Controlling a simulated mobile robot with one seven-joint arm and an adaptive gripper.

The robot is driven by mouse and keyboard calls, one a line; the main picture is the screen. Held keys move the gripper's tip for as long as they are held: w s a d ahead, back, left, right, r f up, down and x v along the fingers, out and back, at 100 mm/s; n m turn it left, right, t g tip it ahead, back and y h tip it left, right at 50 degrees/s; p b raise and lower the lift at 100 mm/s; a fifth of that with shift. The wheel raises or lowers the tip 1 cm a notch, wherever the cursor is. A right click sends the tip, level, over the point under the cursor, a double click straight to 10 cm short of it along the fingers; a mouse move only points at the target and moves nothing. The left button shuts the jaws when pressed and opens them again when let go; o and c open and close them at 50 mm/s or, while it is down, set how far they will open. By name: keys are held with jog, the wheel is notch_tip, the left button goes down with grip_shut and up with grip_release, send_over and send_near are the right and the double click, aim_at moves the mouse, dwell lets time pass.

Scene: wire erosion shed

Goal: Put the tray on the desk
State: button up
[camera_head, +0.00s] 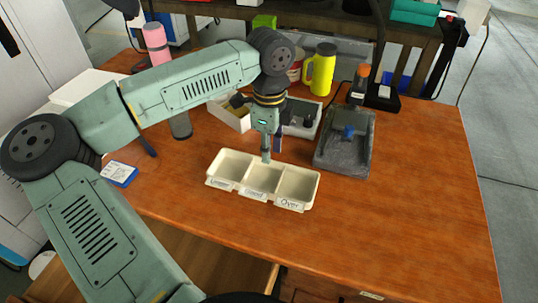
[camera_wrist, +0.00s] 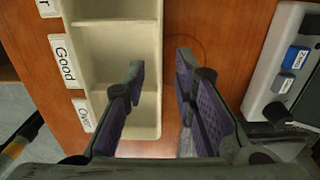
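The tray (camera_head: 235,185) is cream, with three compartments in a row and labels on its near side, one reading "Over". It rests on the brown wooden desk (camera_head: 410,215), near the middle, and its compartments look empty. My gripper (camera_head: 267,155) points down at the tray's far long wall. In the wrist view, my gripper (camera_wrist: 160,75) is open. One finger is over the inside of the tray (camera_wrist: 115,40) and the other is beyond its wall, over bare desk, with the wall between them. I cannot tell how deep the fingertips reach.
Behind the tray are a grey device with buttons (camera_wrist: 285,65), a dark grey block-like fixture (camera_head: 340,155) and a yellow bottle (camera_head: 320,70). A blue-and-white card (camera_head: 119,173) lies at the left. The desk's right side is clear.

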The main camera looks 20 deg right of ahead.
notch_tip(320, 180, up, 10)
jog(key=b, duration=0.1)
jog(key=shift+f+b, duration=0.25)
jog(key=shift+b, duration=0.05)
dwell(0.3)
